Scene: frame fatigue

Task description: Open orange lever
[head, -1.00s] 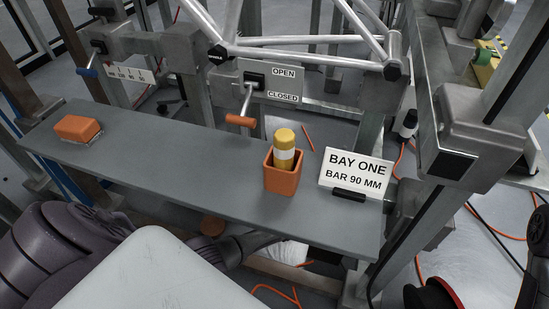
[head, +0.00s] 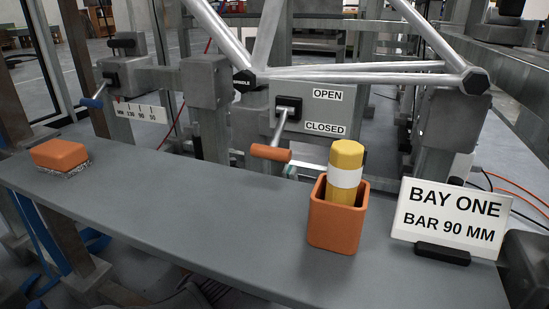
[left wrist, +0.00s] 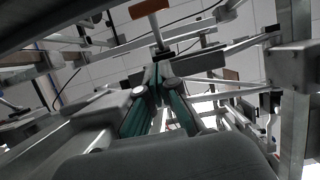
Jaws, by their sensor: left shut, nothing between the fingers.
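The orange lever (head: 271,153) hangs from a black pivot on a grey block in the head view, its metal stem slanting down and left. My left gripper (head: 205,292) shows only in part, dark, low behind the shelf's front edge and well apart from the lever. In the left wrist view its fingers (left wrist: 158,88) are together and empty. An orange-brown bar on a stem (left wrist: 148,9), apparently the lever, is beyond the fingertips. My right gripper is not in view.
A grey shelf (head: 190,215) runs across the front. On it are an orange cup (head: 336,228) with a yellow marker (head: 345,165), a BAY ONE sign (head: 447,212) and an orange-backed brush (head: 60,154). A blue-handled lever (head: 92,102) is at left; a bike frame (head: 360,73) is above.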

